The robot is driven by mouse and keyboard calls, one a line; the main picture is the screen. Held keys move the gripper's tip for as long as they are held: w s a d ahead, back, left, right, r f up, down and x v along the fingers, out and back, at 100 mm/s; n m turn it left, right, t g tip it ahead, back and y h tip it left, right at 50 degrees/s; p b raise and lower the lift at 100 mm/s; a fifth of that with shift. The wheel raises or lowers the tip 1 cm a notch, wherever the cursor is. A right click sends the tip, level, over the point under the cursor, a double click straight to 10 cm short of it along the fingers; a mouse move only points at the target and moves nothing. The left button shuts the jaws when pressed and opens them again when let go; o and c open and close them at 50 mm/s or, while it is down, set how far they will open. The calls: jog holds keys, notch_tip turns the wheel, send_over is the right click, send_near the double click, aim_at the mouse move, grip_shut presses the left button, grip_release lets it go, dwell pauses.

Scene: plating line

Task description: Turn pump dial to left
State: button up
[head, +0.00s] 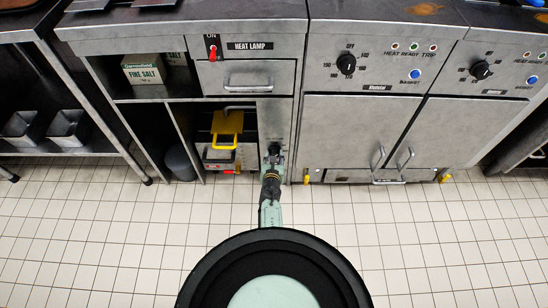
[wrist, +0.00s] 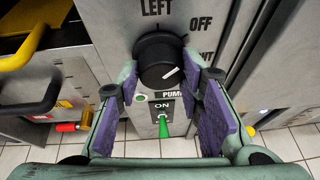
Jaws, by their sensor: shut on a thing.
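The pump dial (wrist: 158,52) is a round black knob on a grey panel in the wrist view. Its white mark (wrist: 173,72) sits on the lower right of its face and slants up to the right. The label LEFT (wrist: 157,8) is above the dial, OFF (wrist: 201,22) is to its upper right, and a partly covered label is on the right. My gripper (wrist: 162,70) is shut on the dial, with one purple-padded finger on each side. In the head view my gripper (head: 272,160) is at the narrow panel and covers the dial.
Below the dial is a switch with a green lever (wrist: 163,126) by the word ON. A yellow handle (head: 224,139) and a red valve lever (head: 232,172) are in the open bay to the left. Cabinet doors (head: 345,135) are to the right. The tiled floor (head: 400,240) is clear.

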jog(key=n+h+b, duration=0.1)
jog(key=n+h, duration=0.1)
jog(key=n, duration=0.1)
jog(key=n+t+h+b, duration=0.1)
jog(key=n+h+b, duration=0.1)
jog(key=n, duration=0.1)
jog(key=shift+f, duration=0.15)
dwell(0.4)
jog(key=shift+n, duration=0.4)
jog(key=o, duration=1.1)
jog(key=shift+o, duration=0.2)
jog(key=shift+a, duration=0.1)
notch_tip(320, 180, up, 10)
jog(key=shift+r, duration=0.1)
